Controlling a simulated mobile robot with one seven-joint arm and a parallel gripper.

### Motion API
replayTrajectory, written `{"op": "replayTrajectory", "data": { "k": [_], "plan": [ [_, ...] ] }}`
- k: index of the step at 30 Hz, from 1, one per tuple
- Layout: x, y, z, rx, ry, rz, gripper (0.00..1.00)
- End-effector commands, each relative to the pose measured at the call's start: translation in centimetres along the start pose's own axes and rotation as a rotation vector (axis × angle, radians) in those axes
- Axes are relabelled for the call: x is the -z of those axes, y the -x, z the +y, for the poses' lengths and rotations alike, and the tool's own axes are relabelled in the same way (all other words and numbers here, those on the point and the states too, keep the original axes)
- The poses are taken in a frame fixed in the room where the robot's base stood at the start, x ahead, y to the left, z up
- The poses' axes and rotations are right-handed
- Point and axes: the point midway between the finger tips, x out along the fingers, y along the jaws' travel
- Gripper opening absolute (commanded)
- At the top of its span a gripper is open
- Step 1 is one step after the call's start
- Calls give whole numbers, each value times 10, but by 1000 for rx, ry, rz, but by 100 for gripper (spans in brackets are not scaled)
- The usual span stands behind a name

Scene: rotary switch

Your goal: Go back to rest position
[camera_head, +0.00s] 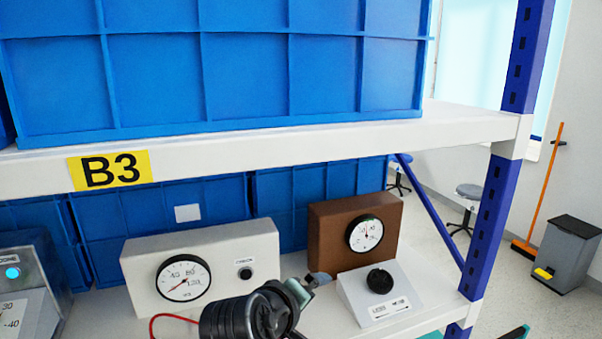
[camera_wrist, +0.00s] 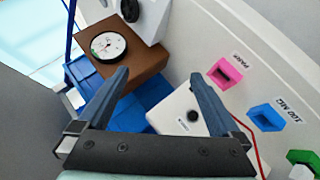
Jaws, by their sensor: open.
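My gripper (camera_wrist: 160,115) shows in the wrist view with its two blue-grey fingers spread wide apart and nothing between them. In the head view my gripper (camera_head: 318,280) is in front of the lower shelf, between the white gauge box (camera_head: 220,245) and the grey sloped box (camera_head: 400,295) with a black rotary knob (camera_head: 380,281). The knob also shows at the top of the wrist view (camera_wrist: 130,9). The gripper appears apart from the knob. A brown box (camera_head: 328,240) with a round dial (camera_head: 365,233) stands behind the knob box.
Blue bins (camera_head: 230,75) fill the upper shelf (camera_head: 300,148), labelled B3. A blue post (camera_head: 495,200) bounds the right side. A red cable (camera_head: 160,320) lies by the white box. Pink (camera_wrist: 225,73) and blue (camera_wrist: 265,117) sockets show in the wrist view. Stools and a bin (camera_head: 570,255) stand beyond.

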Motion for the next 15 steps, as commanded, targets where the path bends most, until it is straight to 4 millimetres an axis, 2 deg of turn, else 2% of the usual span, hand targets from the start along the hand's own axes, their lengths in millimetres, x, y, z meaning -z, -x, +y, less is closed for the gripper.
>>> {"op": "replayTrajectory", "data": {
  "k": [3, 9, 13, 15],
  "plan": [
    [10, 36, 23, -2, -305, 211, 100],
    [18, 107, 62, 30, -710, 517, 100],
    [15, 159, 87, 68, -920, 702, 100],
    [32, 187, 117, 4, -913, 819, 100]
  ]
}}
